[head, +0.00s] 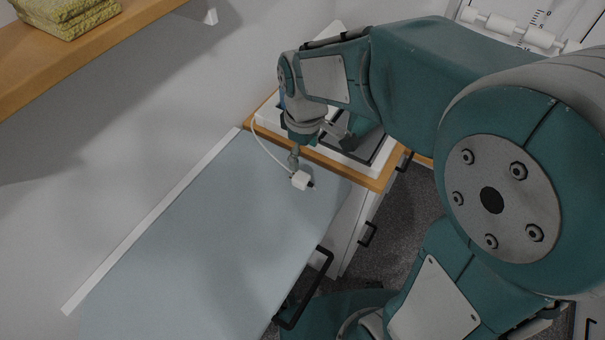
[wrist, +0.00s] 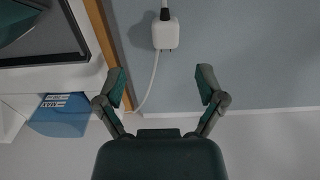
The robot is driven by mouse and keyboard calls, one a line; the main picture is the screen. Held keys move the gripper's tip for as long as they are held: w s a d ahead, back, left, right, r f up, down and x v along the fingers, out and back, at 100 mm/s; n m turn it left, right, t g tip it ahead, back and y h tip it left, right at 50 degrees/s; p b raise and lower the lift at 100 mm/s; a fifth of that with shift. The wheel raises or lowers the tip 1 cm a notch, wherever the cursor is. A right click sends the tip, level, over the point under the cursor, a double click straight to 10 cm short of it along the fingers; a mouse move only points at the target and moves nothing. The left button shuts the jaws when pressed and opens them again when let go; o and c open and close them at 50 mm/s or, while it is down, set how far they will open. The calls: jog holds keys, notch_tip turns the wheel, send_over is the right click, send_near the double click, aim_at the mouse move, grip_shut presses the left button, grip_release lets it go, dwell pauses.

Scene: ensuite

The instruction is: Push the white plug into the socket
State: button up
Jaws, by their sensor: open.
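The white plug (head: 301,180) is a small white block with a dark end, on or just over the grey-blue surface (head: 215,225) near its right side. In the wrist view the plug (wrist: 166,34) is beyond my fingertips, with a dark piece at its top end. A white cable (wrist: 152,78) runs from near it towards the wooden edge. My gripper (wrist: 163,84) is open and empty, its fingers spread wide and apart from the plug. In the head view my gripper (head: 295,158) is just behind the plug. I cannot make out a socket in either view.
A wood-edged cabinet (head: 378,184) with a dark-screened device (head: 365,150) stands at the back, beside the surface. A blue box (wrist: 60,115) shows at the wrist view's left. A wooden shelf (head: 90,50) with a yellow-green towel (head: 65,15) is at upper left. The surface's middle is clear.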

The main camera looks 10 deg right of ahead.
aim_at(300, 176)
notch_tip(300, 176, down, 3)
jog(key=shift+r, duration=0.2)
jog(key=f, duration=0.2)
jog(key=a+f, duration=0.1)
jog(key=f, duration=0.2)
jog(key=shift+s, duration=0.2)
jog(key=shift+d+f, duration=0.2)
jog(key=shift+f, duration=0.15)
jog(key=shift+a, duration=0.15)
grip_shut()
